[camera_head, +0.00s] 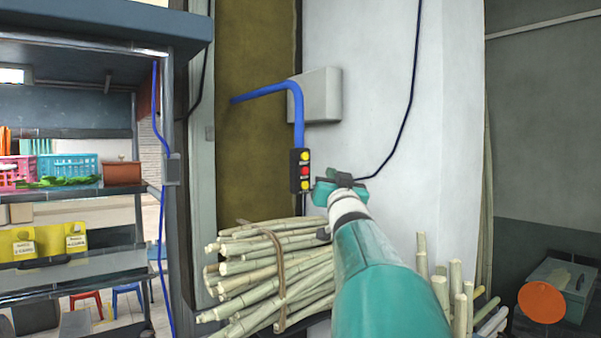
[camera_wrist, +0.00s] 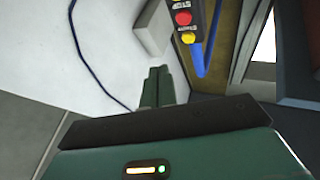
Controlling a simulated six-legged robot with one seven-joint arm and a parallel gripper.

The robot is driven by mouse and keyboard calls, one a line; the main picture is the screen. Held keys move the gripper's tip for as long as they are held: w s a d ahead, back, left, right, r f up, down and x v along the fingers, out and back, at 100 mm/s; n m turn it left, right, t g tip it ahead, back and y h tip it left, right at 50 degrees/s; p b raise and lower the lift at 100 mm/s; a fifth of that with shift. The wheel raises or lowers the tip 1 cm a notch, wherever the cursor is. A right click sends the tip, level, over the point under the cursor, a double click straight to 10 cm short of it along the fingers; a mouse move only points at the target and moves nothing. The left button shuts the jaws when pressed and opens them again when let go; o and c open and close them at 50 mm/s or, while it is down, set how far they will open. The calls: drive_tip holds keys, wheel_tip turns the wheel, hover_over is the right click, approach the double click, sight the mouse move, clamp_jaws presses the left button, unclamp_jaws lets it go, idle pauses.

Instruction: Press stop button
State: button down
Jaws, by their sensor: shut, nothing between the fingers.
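A black control box (camera_head: 300,170) hangs on a blue pipe in the head view, with a yellow button at the top, a red button (camera_head: 304,171) in the middle and a yellow one at the bottom. My gripper (camera_head: 322,192) is just right of the box's lower end, apart from the red button as far as I can tell. In the wrist view the red button (camera_wrist: 183,18) shows near the top, with a yellow button (camera_wrist: 188,37) below it. My gripper (camera_wrist: 158,75) is shut and empty there, its fingertips below and left of the box. Labels by the buttons are too small to read.
A tied bundle of sugarcane (camera_head: 270,265) lies below the box. A grey wall box (camera_head: 320,95) and a dark cable (camera_head: 412,90) are on the white wall. A shelf unit with baskets (camera_head: 70,168) stands at left. An orange disc (camera_head: 541,301) is at lower right.

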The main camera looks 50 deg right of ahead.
drive_tip(key=w+d, duration=0.1)
drive_tip(key=w, duration=0.5)
drive_tip(key=shift+d, duration=0.2)
drive_tip(key=shift+w, duration=0.25)
idle(1.6)
drive_tip(key=shift+w+d, duration=0.1)
drive_tip(key=shift+w, duration=0.2)
drive_tip(key=shift+w+d, duration=0.1)
drive_tip(key=shift+w, duration=0.35)
idle(0.7)
drive_tip(key=shift+s, duration=0.15)
drive_tip(key=shift+s+a, duration=0.25)
drive_tip(key=shift+s, duration=0.45)
drive_tip(key=s, duration=0.2)
drive_tip(key=s+a, duration=0.1)
drive_tip(key=s, duration=0.2)
idle(0.4)
